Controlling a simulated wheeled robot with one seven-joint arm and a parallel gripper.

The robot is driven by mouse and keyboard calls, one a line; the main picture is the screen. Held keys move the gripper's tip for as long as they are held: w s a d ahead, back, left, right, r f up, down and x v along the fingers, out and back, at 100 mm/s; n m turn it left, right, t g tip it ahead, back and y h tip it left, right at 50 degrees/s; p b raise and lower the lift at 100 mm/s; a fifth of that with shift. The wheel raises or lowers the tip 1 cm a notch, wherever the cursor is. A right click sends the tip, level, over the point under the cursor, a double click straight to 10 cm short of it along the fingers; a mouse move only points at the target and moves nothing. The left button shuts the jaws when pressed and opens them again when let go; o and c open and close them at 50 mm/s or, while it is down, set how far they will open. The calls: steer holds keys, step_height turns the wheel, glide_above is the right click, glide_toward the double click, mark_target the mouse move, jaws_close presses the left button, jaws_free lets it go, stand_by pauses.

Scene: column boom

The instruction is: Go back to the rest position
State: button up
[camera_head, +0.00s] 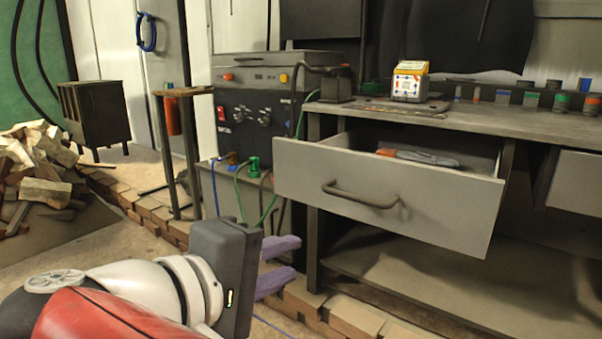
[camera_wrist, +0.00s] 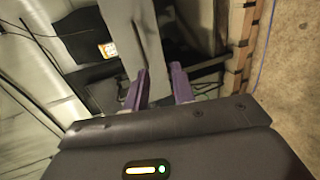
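My gripper (camera_head: 281,263) is in the lower middle of the head view, in front of the workbench and below the open drawer. Its two purple fingers are spread apart with nothing between them. They also show in the wrist view (camera_wrist: 158,88), apart and empty. The drawer (camera_head: 390,195) is pulled out from the bench, with a curved dark handle (camera_head: 360,197) on its grey front. My gripper is apart from the handle, to its lower left. A grey and orange tool (camera_head: 425,157) lies inside the drawer.
The workbench (camera_head: 500,118) bears a small yellow and white box (camera_head: 409,82). A dark machine (camera_head: 255,110) with cables stands left of the bench. A wood pile (camera_head: 40,165) lies at the far left. The open drawer juts out above and right of my gripper. Brick edging runs along the floor.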

steer(key=s+d+f+m+g+y+p, duration=0.1)
steer(key=d+f+m+g+y+p, duration=0.2)
steer(key=d, duration=0.6)
steer(key=s+d+f+m+g+y+p, duration=0.1)
steer(key=d+f+m+g+y+p, duration=0.2)
steer(key=d+f+m+y+p, duration=0.3)
steer(key=d+f+m, duration=0.1)
steer(key=d+f, duration=0.2)
steer(key=shift+s+m, duration=0.3)
steer(key=shift+s, duration=0.1)
steer(key=shift+d+r, duration=0.1)
